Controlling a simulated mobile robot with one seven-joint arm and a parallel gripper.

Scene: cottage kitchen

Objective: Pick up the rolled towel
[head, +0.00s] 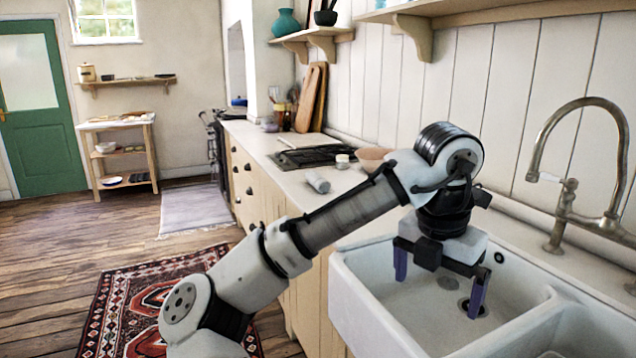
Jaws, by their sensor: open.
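A small light grey roll that looks like the rolled towel (318,182) lies on the countertop near its front edge, left of my forearm. My gripper (438,292) points down over the left basin of the white sink (368,311). Its two purple fingers are wide apart with nothing between them. The gripper is well to the right of the roll and nearer to the camera, not touching it.
A bowl (372,160) and a small jar (342,161) stand behind the roll, near the dark hob (312,155). The brass tap (575,180) rises right of my gripper. A wall shelf (480,12) hangs above. Counter around the roll is clear.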

